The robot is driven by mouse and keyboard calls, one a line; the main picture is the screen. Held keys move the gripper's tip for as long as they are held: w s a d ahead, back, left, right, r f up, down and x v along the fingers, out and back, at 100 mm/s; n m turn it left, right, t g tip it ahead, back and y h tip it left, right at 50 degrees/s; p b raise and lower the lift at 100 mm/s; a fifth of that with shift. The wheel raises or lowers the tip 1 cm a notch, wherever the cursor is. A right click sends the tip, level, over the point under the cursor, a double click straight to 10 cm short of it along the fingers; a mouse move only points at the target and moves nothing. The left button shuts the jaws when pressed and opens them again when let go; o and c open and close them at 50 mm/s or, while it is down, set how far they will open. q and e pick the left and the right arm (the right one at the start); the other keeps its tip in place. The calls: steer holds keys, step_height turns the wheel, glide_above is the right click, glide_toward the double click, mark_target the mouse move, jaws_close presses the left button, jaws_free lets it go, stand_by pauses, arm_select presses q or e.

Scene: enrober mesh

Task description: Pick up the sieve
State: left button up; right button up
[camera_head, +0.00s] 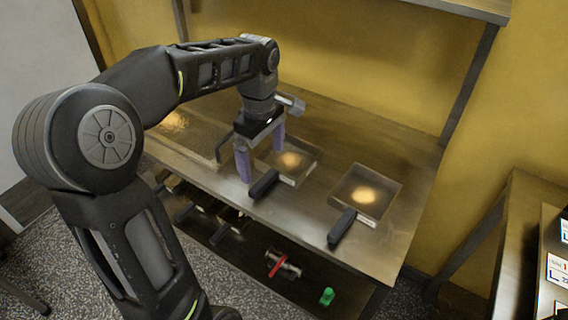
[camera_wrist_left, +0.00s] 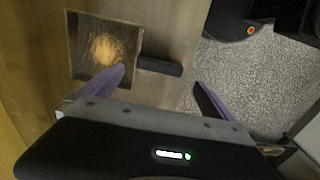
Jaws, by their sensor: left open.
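In the left wrist view one sieve (camera_wrist_left: 90,30) is at the upper left. Its handle (camera_wrist_left: 160,66) appears between the open fingers (camera_wrist_left: 160,76); whether they touch it I cannot tell. My right gripper is out of view.
A larger tray-like panel (camera_head: 196,141) is at the table's left, partly behind my arm. The lower shelf (camera_head: 243,248) holds more handled items, a red-handled roller-like object (camera_head: 283,264) and a green object (camera_head: 327,296). Another table (camera_head: 520,215) stands at the right.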

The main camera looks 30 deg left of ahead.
mark_target(263, 179)
arm_select(q)
steer(key=shift+f, duration=1.25)
step_height(263, 179, down, 5)
steer(key=shift+a+f+p, duration=0.1)
steer(key=shift+p, duration=0.55)
steer(key=shift+c, duration=0.3)
steer(key=c, duration=1.2)
step_height(263, 179, up, 10)
steer(key=shift+r+b, duration=0.1)
steer(key=shift+b, duration=0.35)
